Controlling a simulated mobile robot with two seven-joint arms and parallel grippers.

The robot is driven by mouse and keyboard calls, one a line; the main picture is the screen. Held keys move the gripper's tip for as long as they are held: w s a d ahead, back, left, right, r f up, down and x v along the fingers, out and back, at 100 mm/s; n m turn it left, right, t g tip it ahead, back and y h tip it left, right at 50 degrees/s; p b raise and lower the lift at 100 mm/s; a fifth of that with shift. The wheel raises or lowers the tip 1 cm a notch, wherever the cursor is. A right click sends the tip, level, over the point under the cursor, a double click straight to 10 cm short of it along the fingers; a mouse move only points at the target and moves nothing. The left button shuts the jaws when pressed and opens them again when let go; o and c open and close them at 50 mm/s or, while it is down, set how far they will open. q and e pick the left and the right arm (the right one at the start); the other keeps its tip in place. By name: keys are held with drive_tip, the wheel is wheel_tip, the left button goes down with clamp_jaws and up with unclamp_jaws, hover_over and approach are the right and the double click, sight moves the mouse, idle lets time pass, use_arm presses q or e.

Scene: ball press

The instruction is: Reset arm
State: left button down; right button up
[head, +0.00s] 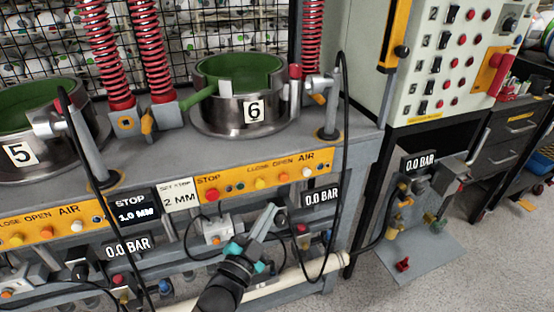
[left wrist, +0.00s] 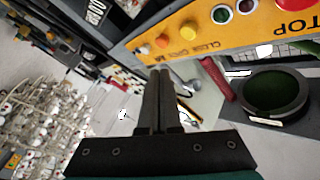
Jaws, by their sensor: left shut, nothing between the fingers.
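My left gripper (head: 270,211) comes up from the bottom middle of the head view, in front of the lower shelf of the press bench. Its grey fingers are shut and empty, pointing up toward the orange button strip (head: 262,172) of station 6. In the left wrist view the dark fingers (left wrist: 160,72) lie close together with nothing between them. The orange strip (left wrist: 205,33) with its buttons runs across above them, apart from the tips. My right gripper is in neither view.
Station 6's steel pot (head: 205,115) with a green inside stands on the bench, and station 5's pot (head: 20,155) is at left. Black cables and a white pipe (head: 310,268) run near my left arm. A control cabinet (head: 440,75) stands at right.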

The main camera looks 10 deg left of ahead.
use_arm(q)
drive_tip(key=s+a+f+n+g+y, duration=0.15)
drive_tip(key=s+f+g, duration=0.35)
drive_tip(key=f, duration=0.9)
drive_tip(key=s+a+f+n+g+y, duration=0.1)
drive_tip(key=s+f+n+g, duration=0.2)
drive_tip(key=s+f, duration=0.7)
drive_tip(key=s+a+f+n+g, duration=0.1)
drive_tip(key=s+a+f+g, duration=0.1)
drive_tip(key=s+f+g, duration=0.3)
drive_tip(key=s+a+f+n+g+y, duration=0.1)
drive_tip(key=s+f+g, duration=0.3)
drive_tip(key=s+f, duration=1)
drive_tip(key=s+a, duration=0.1)
drive_tip(key=s, duration=0.6)
drive_tip(key=shift+s+f+n+g, duration=0.15)
drive_tip(key=shift+f+n+g, duration=0.05)
drive_tip(key=shift+n+g, duration=0.2)
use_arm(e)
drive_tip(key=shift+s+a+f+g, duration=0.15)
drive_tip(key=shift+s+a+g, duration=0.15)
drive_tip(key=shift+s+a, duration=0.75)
